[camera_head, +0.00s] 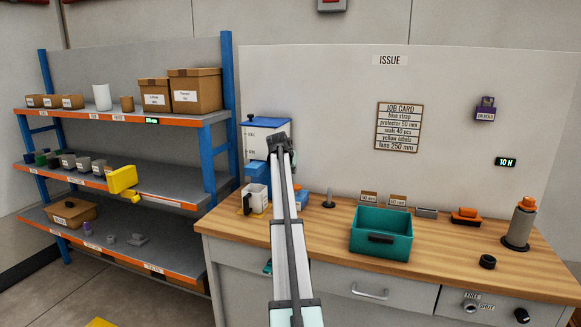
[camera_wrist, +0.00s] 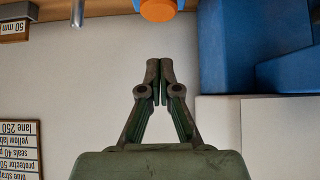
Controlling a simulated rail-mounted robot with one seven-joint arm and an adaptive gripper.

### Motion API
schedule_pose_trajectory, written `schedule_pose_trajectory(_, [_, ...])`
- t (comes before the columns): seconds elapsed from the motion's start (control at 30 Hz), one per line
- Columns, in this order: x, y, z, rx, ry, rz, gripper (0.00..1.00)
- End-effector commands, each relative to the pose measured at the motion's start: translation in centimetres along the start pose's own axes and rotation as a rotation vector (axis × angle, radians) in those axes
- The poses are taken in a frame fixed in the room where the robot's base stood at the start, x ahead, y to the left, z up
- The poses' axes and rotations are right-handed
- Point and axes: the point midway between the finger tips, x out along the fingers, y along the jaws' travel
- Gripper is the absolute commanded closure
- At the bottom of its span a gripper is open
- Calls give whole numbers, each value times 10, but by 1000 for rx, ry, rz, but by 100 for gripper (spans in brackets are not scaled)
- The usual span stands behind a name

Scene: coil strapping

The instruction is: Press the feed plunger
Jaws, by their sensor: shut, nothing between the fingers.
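My gripper (camera_head: 279,142) is shut and empty, raised in front of the back panel above the bench. In the wrist view its fingertips (camera_wrist: 159,66) meet, pointing toward an orange round knob (camera_wrist: 157,8) at the top edge, with a visible gap. In the head view my arm hides most of that area. A grey post with an orange top (camera_head: 525,205) stands on a dark round base at the bench's right end, well away from my gripper. No label shows which one is the feed plunger.
A white-and-blue dispenser (camera_head: 268,137) and blue bins (camera_wrist: 265,45) stand close by my gripper. A teal bin (camera_head: 381,240) sits on the wooden bench (camera_head: 455,262), right of a thin grey post (camera_head: 328,199). Shelves (camera_head: 175,182) stand left. A job card (camera_head: 399,127) hangs behind.

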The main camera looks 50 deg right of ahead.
Motion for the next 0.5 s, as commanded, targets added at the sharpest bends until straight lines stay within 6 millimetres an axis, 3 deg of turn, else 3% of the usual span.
schedule_pose_trajectory(0.23, [49, 0, -2, 1, -1, 1, 100])
schedule_pose_trajectory(0.5, [69, 1, 24, 0, 0, 0, 100])
